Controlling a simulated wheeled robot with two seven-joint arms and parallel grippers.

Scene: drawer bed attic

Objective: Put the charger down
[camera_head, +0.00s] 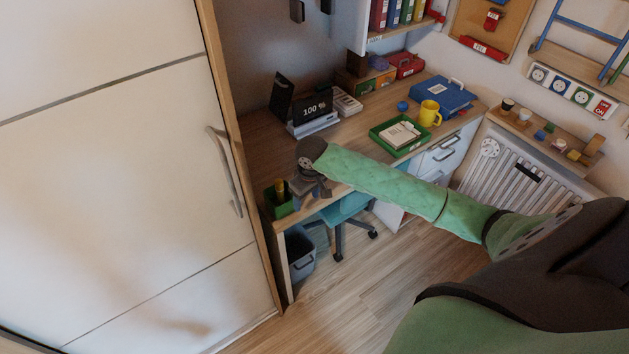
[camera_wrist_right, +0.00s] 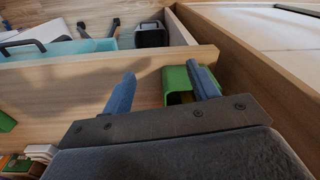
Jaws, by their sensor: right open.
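I cannot make out a separate charger in either view. A dark screen reading "100 %" (camera_head: 313,107) stands on a pale base at the back left of the desk (camera_head: 262,148). My right gripper (camera_head: 312,187) is over the desk's front left edge. In the right wrist view its two blue fingers (camera_wrist_right: 160,74) are spread apart, with nothing seen held between them. A green pen holder (camera_head: 279,201) stands just left of it at the desk corner; in the wrist view the holder (camera_wrist_right: 178,98) is partly behind one finger. My left gripper is out of view.
A teal chair (camera_head: 343,209) and a bin (camera_head: 300,255) stand below. A large white cabinet (camera_head: 120,180) borders the left.

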